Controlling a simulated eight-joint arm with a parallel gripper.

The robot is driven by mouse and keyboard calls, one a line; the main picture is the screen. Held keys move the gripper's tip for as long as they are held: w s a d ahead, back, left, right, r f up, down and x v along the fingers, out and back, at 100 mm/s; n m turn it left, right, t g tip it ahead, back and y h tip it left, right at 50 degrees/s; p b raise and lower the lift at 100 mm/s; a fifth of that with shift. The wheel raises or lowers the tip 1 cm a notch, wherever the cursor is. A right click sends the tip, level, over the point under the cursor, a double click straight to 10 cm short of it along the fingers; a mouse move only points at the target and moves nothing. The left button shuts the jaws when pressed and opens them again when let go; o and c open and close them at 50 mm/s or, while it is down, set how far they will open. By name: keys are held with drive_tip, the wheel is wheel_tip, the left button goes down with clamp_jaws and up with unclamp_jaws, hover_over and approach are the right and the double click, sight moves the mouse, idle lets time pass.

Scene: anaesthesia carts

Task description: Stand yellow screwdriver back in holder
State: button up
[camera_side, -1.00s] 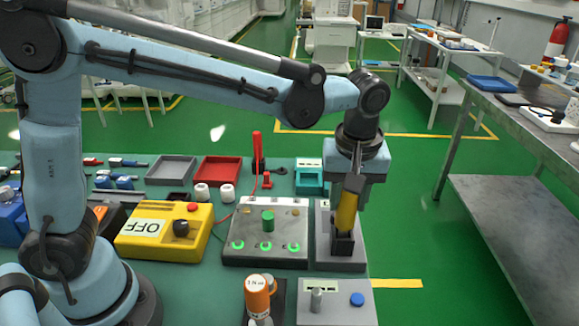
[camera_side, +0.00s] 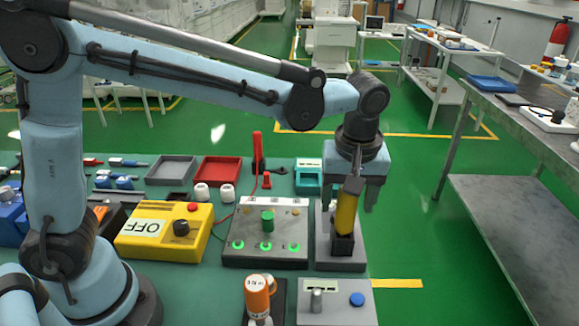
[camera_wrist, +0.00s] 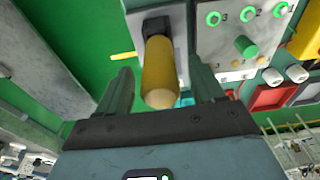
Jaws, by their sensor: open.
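The yellow screwdriver (camera_side: 346,212) stands close to upright in the dark holder (camera_side: 342,246) on a grey base, its handle up. In the wrist view the screwdriver handle (camera_wrist: 159,78) points toward the camera, with its lower end in the holder (camera_wrist: 157,27). My gripper (camera_side: 362,200) is just above and around the handle. In the wrist view my gripper (camera_wrist: 160,85) is open, with one finger on each side of the handle and a gap to both. The screwdriver's shaft is hidden inside the holder.
A grey panel with green lit buttons (camera_side: 266,240) stands left of the holder. A yellow OFF box (camera_side: 165,232) is farther left. Right of the holder is green floor.

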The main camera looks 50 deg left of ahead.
drive_tip(key=r, duration=0.7)
drive_tip(key=s+d+r, duration=0.1)
drive_tip(key=r, duration=0.3)
drive_tip(key=shift+r, duration=0.35)
drive_tip(key=shift+s+a+r, duration=0.1)
drive_tip(key=shift+a, duration=0.05)
drive_tip(key=s+a+f+m+t, duration=0.3)
drive_tip(key=s+a+f+m, duration=0.1)
drive_tip(key=a, duration=0.4)
drive_tip(key=s+a+f+m+t+h, duration=0.1)
drive_tip(key=s+a+f+m+t, duration=0.2)
drive_tip(key=s+a+f+m, duration=0.2)
drive_tip(key=a+f, duration=0.1)
drive_tip(key=a, duration=0.2)
drive_tip(key=shift+s+f, duration=0.15)
drive_tip(key=shift+f, duration=0.25)
